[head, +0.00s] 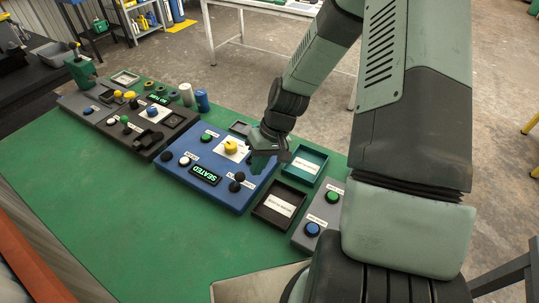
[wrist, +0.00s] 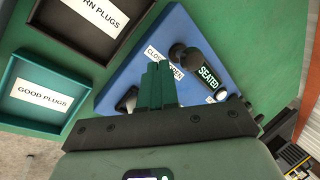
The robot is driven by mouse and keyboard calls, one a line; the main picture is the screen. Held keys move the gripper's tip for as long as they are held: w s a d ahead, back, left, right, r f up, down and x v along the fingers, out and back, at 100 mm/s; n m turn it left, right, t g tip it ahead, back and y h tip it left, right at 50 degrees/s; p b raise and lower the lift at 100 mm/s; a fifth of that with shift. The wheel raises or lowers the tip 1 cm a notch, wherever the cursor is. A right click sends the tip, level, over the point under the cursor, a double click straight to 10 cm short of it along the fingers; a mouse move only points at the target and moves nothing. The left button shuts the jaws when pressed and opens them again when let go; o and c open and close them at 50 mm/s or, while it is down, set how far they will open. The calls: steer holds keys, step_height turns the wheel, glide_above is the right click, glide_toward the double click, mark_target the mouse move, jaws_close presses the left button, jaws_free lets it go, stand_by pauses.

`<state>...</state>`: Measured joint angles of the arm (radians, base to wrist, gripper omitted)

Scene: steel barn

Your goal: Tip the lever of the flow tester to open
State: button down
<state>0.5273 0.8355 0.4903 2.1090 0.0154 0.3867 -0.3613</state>
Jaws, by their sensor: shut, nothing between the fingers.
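The flow tester is the blue panel (head: 205,190) on the green bench, with a lit display reading SEATED (head: 205,174). Its lever (head: 237,181), black with a round knob, stands near the panel's front right. In the wrist view the lever (wrist: 180,53) is just beyond my fingertips, beside a label with CLOSED and OPEN, partly covered by the fingers. I cannot tell which way it leans. My gripper (head: 262,160) is shut and empty, its green fingers (wrist: 159,70) pointing down over the panel. I cannot tell whether they touch the lever.
A yellow knob (head: 231,147) and buttons sit on the blue panel. An empty teal tray (head: 318,154), a dark tray (head: 262,215) and a grey button box (head: 307,239) lie to the right. A dark panel (head: 120,125) stands left. The bench front (head: 110,215) is clear.

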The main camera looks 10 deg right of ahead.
steer(key=shift+s+a, duration=0.15)
steer(key=shift+a, duration=0.45)
steer(key=shift+r, duration=0.1)
steer(key=shift+w+a+r+g+h, duration=0.1)
steer(key=shift+w+a+g+h, duration=0.1)
steer(key=shift+w+g+h, duration=0.1)
steer(key=shift+w+a, duration=0.1)
steer(key=shift+a, duration=0.05)
steer(key=shift+w+a+r+m+g+h, duration=0.15)
steer(key=shift+w+a+m+g+h, duration=0.15)
steer(key=shift+w+a+g+h, duration=0.8)
steer(key=shift+w+a+r+m+g+h, duration=0.1)
steer(key=shift+w+a+m+g+h, duration=0.2)
steer(key=shift+w+a+g+h, duration=0.75)
